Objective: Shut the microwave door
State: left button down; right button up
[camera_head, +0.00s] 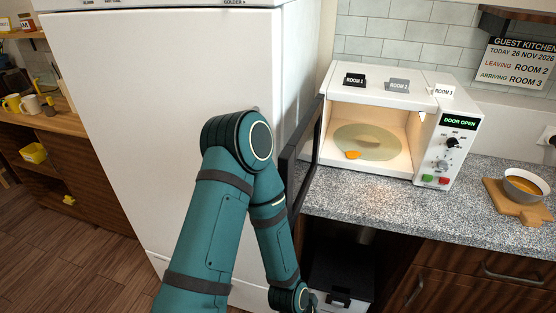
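The white microwave (427,104) stands on the granite counter with its cavity open to view. Its dark door (302,160) is swung out on the left side, seen nearly edge-on, and reaches past the counter's front edge. The green display (459,122) reads DOOR OPEN. Inside is a round turntable plate (372,142) with a small orange piece (353,155) near its front left. One teal arm of mine, apparently the left, bends in front of the fridge. Its forearm runs down just left of the door; whether they touch is unclear. Neither gripper shows clearly.
A tall white fridge (160,120) fills the left, close to the open door. A bowl of orange soup (522,185) sits on a wooden board (520,207) at the right. Small room signs (398,85) stand on the microwave. The counter (400,210) before it is clear.

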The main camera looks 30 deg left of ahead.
aim_at(298, 162)
jog(key=k+j, duration=0.1)
jog(key=j, duration=1.4)
